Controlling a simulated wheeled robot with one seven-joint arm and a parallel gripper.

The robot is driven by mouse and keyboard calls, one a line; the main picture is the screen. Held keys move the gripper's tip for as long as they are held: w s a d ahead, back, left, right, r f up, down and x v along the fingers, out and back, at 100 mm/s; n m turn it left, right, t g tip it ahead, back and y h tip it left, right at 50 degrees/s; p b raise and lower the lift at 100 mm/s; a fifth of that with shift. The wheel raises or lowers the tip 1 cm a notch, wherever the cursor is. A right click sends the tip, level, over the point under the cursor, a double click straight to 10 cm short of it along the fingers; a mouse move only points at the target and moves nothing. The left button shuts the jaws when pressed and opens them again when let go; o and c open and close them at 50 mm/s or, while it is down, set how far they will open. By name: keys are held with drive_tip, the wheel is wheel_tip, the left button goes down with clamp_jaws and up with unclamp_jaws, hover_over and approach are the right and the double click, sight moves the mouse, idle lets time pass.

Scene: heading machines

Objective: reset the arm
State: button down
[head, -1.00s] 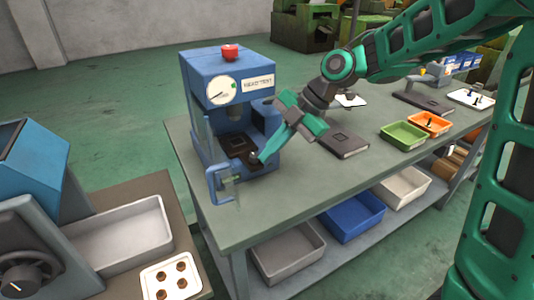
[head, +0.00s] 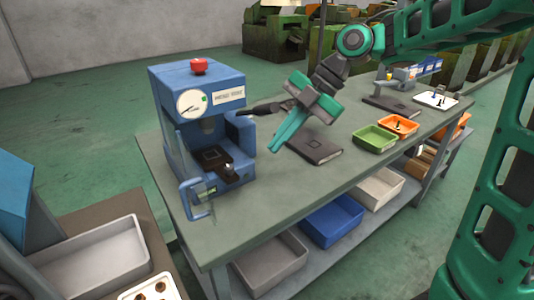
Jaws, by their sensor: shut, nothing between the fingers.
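My gripper (head: 290,132) is at the end of my green and black arm, above the workbench (head: 262,202). Its fingers are shut and point down and left, with nothing seen between them. It is to the right of the blue press machine (head: 195,85), apart from it, and in front of a dark flat plate or book (head: 325,152) on the bench. The press has a red button (head: 199,66) on top, a dial on its front and a dark pad (head: 208,158) in its opening. A small dark thing lies on that pad, too small to tell.
A green tray (head: 365,143) and an orange tray (head: 397,139) stand to the right on the bench. Grey, blue (head: 332,228) and white bins sit on the lower shelf. A second table with a grey tray (head: 100,258) is at the lower left.

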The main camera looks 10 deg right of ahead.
drive_tip(key=s+d+f+m+t+h, duration=0.1)
drive_tip(key=s+d+f+m+h, duration=0.2)
drive_tip(key=d+m, duration=0.6)
drive_tip(key=s+d+f+m+t+h, duration=0.1)
drive_tip(key=s+d+f+m, duration=0.1)
drive_tip(key=s+d+m, duration=0.5)
drive_tip(key=s+d+f+m+g+h, duration=0.2)
drive_tip(key=s+d+f+m, duration=0.3)
drive_tip(key=s+d+m, duration=0.6)
drive_tip(key=s+m+h, duration=0.1)
drive_tip(key=s+m, duration=0.2)
drive_tip(key=m, duration=0.3)
drive_tip(key=shift+d+f+m, duration=0.2)
drive_tip(key=shift+d+m, duration=0.1)
drive_tip(key=shift+d, duration=0.05)
drive_tip(key=shift+w+f, duration=0.25)
drive_tip(key=shift+w, duration=0.35)
